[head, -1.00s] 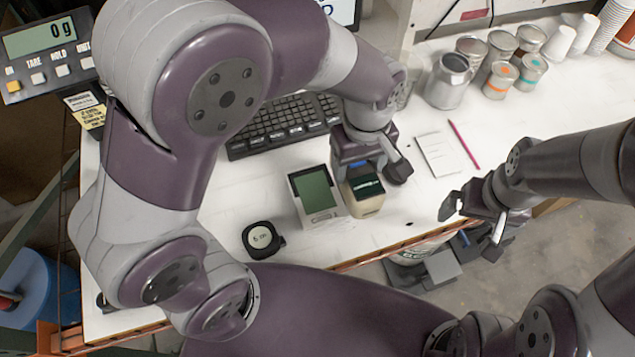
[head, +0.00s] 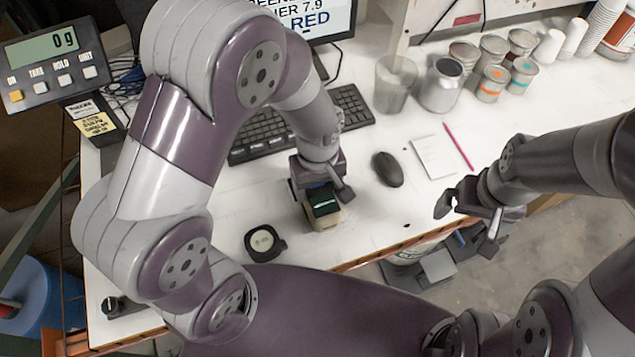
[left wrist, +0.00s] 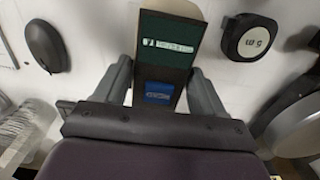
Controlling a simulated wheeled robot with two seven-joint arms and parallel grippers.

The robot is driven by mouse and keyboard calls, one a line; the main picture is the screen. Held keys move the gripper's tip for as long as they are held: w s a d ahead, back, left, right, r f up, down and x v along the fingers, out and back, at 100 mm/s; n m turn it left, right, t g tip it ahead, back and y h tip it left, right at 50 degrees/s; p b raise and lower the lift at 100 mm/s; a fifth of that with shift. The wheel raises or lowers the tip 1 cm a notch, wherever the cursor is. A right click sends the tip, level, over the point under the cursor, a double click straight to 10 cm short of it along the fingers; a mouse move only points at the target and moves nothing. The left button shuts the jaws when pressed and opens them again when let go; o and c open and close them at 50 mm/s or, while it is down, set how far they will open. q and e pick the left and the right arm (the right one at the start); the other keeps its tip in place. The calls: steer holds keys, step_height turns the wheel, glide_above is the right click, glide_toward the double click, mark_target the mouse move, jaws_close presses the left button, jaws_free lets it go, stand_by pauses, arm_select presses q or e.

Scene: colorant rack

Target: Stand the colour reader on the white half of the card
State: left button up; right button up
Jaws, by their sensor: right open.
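The colour reader (head: 325,219) is a beige block with a dark green, lettered top, upright or nearly so on or just above the worktop. My left gripper (head: 321,192) is shut on it from above. In the left wrist view, the reader's green top (left wrist: 168,42) sits between the two fingers (left wrist: 160,90). No card with a white half can be made out now; the green-and-white panel seen earlier is hidden behind or beneath the gripper and reader. Whether the reader touches a card is not visible. My right gripper (head: 468,212) is open and empty at the front edge.
A tape measure (head: 264,242) lies left of the reader. A black mouse (head: 387,169), a notepad (head: 434,157) and a pink pencil (head: 459,147) lie to the right. The keyboard (head: 262,140) is behind. Cans (head: 441,87) and cups stand at the back.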

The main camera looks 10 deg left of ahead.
arm_select(q)
steer(key=shift+o, duration=1.2)
steer(key=shift+w+d, duration=0.1)
steer(key=shift+d, duration=0.05)
steer(key=shift+r, duration=0.1)
steer(key=shift+r, duration=0.35)
step_height(320, 180, up, 11)
steer(key=s+a+f+m+t, duration=0.1)
steer(key=s+a+f+m, duration=0.2)
steer(key=a+m, duration=0.4)
steer(key=shift+s+a+f, duration=0.2)
steer(key=shift+a+f, duration=0.55)
steer(key=shift+a, duration=0.3)
steer(key=shift+d, duration=0.1)
